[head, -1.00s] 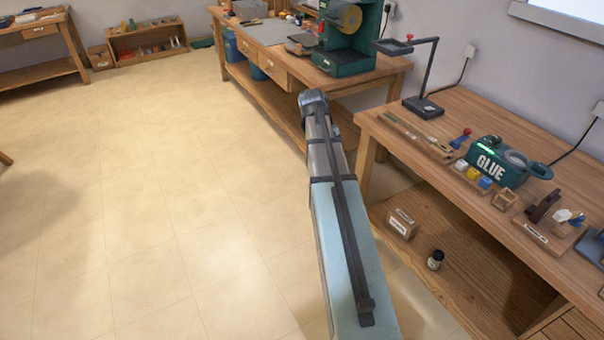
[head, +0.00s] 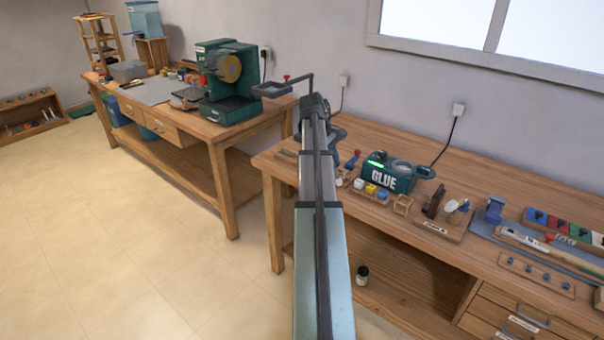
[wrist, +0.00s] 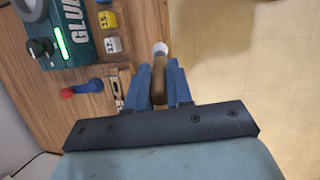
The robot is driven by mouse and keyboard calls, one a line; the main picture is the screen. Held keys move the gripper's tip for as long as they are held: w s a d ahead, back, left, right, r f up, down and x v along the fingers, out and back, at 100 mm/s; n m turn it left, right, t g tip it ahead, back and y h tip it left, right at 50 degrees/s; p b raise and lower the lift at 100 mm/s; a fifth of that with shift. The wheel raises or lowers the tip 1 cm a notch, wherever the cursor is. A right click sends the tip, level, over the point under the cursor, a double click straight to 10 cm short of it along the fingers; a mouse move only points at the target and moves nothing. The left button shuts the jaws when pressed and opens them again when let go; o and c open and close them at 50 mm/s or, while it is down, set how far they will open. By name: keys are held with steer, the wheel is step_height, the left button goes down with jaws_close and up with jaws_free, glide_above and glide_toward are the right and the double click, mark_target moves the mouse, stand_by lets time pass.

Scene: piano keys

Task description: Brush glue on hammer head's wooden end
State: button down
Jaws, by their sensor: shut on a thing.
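In the wrist view my gripper (wrist: 157,76) has its blue fingers shut on a brown wooden-handled brush (wrist: 159,72) with a white tip (wrist: 160,49). The tip points away from the palm, over the workbench's edge. The green glue pot (head: 388,176) stands on the bench and shows partly at top left in the wrist view (wrist: 68,28). In the head view my arm hides most of my gripper and the brush. A small tray (head: 440,226) right of the pot carries a dark brown piece and a white-topped piece; I cannot tell whether either is the hammer head.
Numbered coloured blocks (head: 370,189) stand in front of the glue pot. A red-topped blue tool (head: 352,160) is left of it. The floor (head: 150,250) is clear.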

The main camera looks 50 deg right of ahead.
steer(key=s+d+r, duration=0.4)
steer(key=s+d, duration=0.2)
steer(key=s, duration=0.6)
steer(key=s+d+r, duration=0.5)
steer(key=s+d, duration=0.1)
steer(key=s, duration=0.6)
steer(key=s+d+r, duration=0.4)
steer(key=s+d, duration=0.2)
steer(key=s, duration=0.6)
steer(key=shift+d+f, duration=0.2)
steer(key=shift+f, duration=2.15)
steer(key=shift+r, duration=0.1)
steer(key=shift+a+f, duration=1.4)
steer(key=shift+f, duration=2.35)
step_height(320, 180, up, 8)
steer(key=shift+w+d, duration=0.2)
steer(key=shift+w, duration=0.15)
